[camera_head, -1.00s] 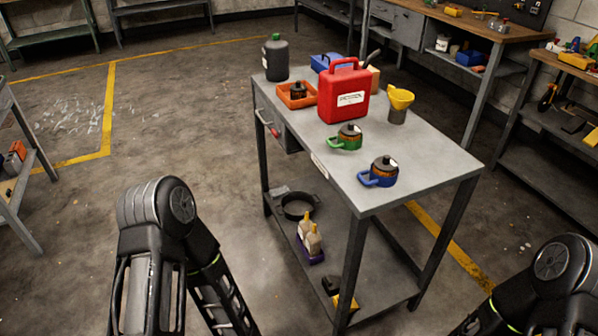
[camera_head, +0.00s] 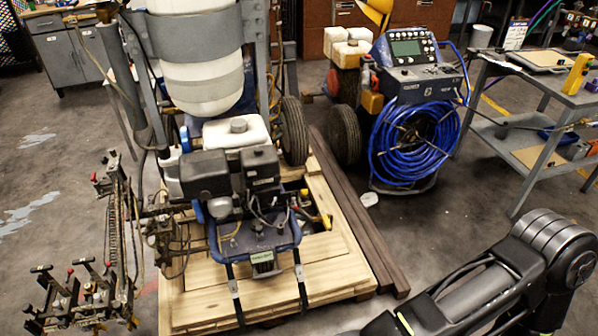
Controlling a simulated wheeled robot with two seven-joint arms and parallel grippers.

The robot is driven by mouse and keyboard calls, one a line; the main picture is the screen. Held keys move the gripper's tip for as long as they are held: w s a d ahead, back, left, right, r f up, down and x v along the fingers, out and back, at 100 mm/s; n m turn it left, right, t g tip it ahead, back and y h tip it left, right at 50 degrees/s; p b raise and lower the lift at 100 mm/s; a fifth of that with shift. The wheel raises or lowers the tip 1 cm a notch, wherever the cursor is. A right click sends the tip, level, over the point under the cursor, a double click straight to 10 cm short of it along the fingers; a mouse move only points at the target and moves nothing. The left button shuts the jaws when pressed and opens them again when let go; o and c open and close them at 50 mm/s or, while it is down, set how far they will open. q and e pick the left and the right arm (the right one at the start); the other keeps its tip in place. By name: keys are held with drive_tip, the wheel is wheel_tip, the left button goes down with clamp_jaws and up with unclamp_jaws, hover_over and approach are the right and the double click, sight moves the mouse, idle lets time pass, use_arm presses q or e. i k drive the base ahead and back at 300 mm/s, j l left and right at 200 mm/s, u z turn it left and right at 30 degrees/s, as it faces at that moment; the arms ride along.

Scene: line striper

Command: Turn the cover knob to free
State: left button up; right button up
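A line striper (camera_head: 205,178) stands on a wooden pallet (camera_head: 215,308) left of the centre. My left gripper is not in view either.
A machine with a coiled blue hose (camera_head: 412,145) stands behind the pallet to the right. Dark beams (camera_head: 375,235) lie along the pallet's right side. A grey work table (camera_head: 540,85) is at the right. Metal spray fittings (camera_head: 85,295) stand at the lower left.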

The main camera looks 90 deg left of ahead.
sight(258, 151)
drive_tip(key=u, duration=3.15)
